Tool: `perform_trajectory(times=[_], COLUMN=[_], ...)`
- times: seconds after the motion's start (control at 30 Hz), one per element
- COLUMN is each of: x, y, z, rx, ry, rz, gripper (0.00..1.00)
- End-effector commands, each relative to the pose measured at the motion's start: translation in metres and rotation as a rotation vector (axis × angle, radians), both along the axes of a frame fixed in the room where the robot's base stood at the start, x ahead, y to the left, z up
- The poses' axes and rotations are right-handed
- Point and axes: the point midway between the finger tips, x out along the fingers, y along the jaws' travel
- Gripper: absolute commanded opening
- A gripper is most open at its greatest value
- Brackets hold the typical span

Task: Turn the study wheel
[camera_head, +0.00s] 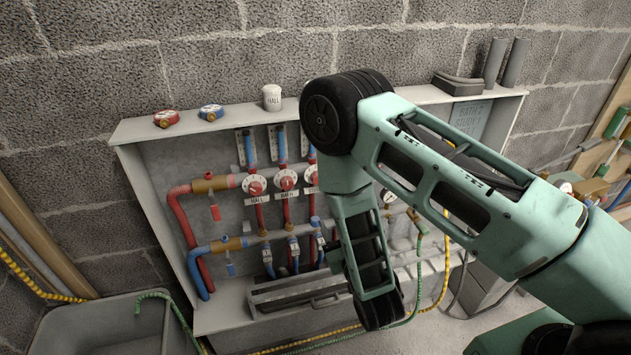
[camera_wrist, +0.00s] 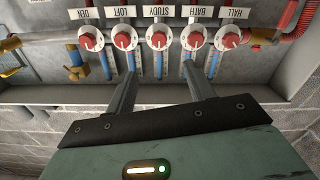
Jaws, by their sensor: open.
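The study wheel (camera_wrist: 158,38) is a round red and white wheel, the middle one in a row of similar wheels. Its STUDY label (camera_wrist: 158,12) reads upside down in the wrist view. In the head view, the third wheel from the left (camera_head: 311,175) is partly hidden behind my arm, and its label is covered there. My gripper (camera_wrist: 160,72) is open and empty. Its two fingers point toward the panel, one on either side of the study wheel's line in the wrist view. The fingertips appear short of the wheel and apart from it.
The loft wheel (camera_wrist: 122,39) and bath wheel (camera_wrist: 192,38) flank it closely. The hall wheel (camera_head: 255,185) is at the left end in the head view. Red and blue loose wheels (camera_head: 211,112) and a white cup-like HALL piece (camera_head: 272,97) stand on the shelf top.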

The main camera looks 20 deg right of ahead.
Motion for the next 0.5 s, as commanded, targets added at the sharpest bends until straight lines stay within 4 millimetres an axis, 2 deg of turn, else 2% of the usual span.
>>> perform_trajectory(times=[0.13,0.5], x=[0.016,0.094], y=[-0.003,-0.001], z=[0.006,0.005], rx=[0.004,0.002], ry=[-0.008,-0.011], rz=[-0.009,-0.004], gripper=[0.54,0.54])
